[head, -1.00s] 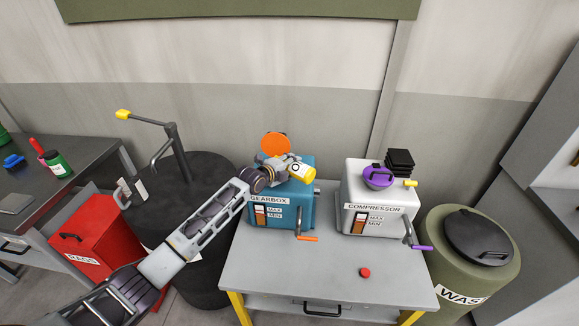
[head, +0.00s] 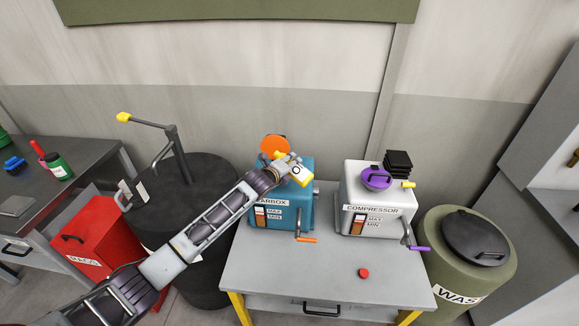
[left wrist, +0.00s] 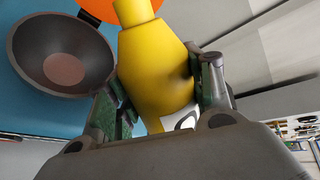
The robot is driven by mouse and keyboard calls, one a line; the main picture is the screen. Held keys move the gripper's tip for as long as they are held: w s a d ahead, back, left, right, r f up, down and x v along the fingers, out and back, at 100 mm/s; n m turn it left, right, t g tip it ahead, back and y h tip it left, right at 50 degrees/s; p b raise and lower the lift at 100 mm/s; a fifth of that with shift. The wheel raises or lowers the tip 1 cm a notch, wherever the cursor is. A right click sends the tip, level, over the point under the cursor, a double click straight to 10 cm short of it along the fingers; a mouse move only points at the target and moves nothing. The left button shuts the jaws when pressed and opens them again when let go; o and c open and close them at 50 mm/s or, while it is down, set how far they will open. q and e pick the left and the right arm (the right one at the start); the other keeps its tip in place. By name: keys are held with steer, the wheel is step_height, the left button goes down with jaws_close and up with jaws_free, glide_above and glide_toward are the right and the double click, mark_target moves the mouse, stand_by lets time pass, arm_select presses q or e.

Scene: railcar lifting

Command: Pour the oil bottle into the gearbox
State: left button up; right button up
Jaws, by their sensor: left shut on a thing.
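The teal gearbox (head: 265,228) stands on the grey table, with a label and a MAX/MIN gauge on its front. Its round orange lid (head: 275,146) stands raised at the back. In the left wrist view, a dark filler bowl (left wrist: 62,52) lies beside the bottle's neck, and part of the orange lid (left wrist: 98,8) shows. My left gripper (head: 283,167) is above the gearbox, shut on the yellow oil bottle (head: 301,178). The bottle is tilted, its narrow neck toward the orange lid. In the left wrist view the bottle (left wrist: 155,70) sits between both fingers. No oil stream shows.
The white compressor (head: 365,212) with a purple cap (head: 376,178) stands to the right. A red button (head: 363,273) is on the table (head: 290,270) front. A black drum (head: 160,215) with a pump stands left, an olive waste bin (head: 450,265) right.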

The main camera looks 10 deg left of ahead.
arm_select(q)
steer(key=shift+r+m+t+y, duration=0.6)
steer(key=shift+r+m+t, duration=0.15)
steer(key=shift+m, duration=0.55)
steer(key=shift+r, duration=0.15)
steer(key=r+m, duration=0.1)
steer(key=m, duration=0.1)
steer(key=m+t+y+b, duration=0.1)
steer(key=shift+r+m+t, duration=0.25)
steer(key=shift+r+m, duration=0.15)
step_height(320, 180, up, 2)
steer(key=m+t+b, duration=0.1)
steer(key=m, duration=0.2)
steer(key=shift+m+t, duration=0.4)
steer(key=shift+r, duration=0.1)
